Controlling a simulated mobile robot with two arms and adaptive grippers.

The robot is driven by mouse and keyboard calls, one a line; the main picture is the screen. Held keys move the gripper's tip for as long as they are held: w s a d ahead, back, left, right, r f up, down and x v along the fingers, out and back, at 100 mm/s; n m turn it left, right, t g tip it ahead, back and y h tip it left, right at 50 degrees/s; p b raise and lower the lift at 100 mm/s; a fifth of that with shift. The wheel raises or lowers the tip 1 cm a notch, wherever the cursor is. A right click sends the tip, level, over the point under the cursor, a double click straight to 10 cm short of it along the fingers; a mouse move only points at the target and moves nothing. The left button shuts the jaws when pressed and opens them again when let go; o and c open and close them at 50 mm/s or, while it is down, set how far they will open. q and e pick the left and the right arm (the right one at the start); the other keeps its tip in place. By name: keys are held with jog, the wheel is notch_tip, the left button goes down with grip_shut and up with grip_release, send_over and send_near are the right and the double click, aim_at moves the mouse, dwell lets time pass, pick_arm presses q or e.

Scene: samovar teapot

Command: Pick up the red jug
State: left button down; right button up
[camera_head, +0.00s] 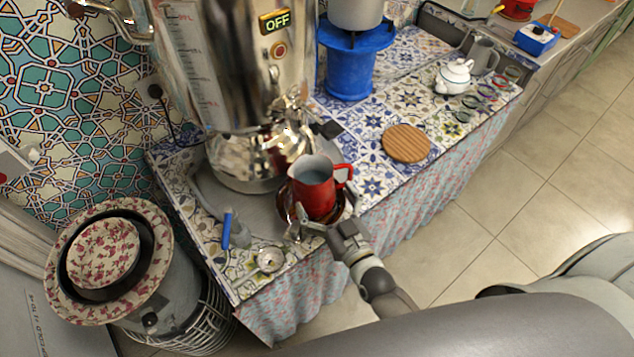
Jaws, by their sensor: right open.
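The red jug (313,192) stands upright in a dark reddish bowl (343,211) on the tiled counter, in front of the samovar (236,70). Its pale grey inside shows from above, and its red handle sticks out to the right. My right gripper (301,229) reaches in from the lower right and is open at the front of the bowl, just below the jug. The jug is not held. Whether a finger touches the bowl I cannot tell. My left gripper is not in view.
A blue-handled tool (227,230) and a small metal lidded item (270,259) lie left of the bowl. A round wooden board (406,143) lies to the right. A blue stand (352,65) and white teapot (454,77) stand farther back. Open tiles surround the board.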

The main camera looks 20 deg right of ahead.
aim_at(305, 167)
jog(key=shift+w+a, duration=0.1)
jog(key=shift+w, duration=0.4)
jog(key=w, duration=0.1)
jog(key=w+p, duration=0.1)
jog(key=w, duration=0.2)
jog(key=shift+w+a+f, duration=0.1)
jog(key=shift+a+f, duration=0.05)
jog(key=shift+f, duration=0.15)
jog(key=shift+w, duration=0.2)
jog(key=shift+c, duration=1.5)
jog(key=c, duration=1)
jog(key=shift+r, duration=0.2)
jog(key=shift+c, duration=0.8)
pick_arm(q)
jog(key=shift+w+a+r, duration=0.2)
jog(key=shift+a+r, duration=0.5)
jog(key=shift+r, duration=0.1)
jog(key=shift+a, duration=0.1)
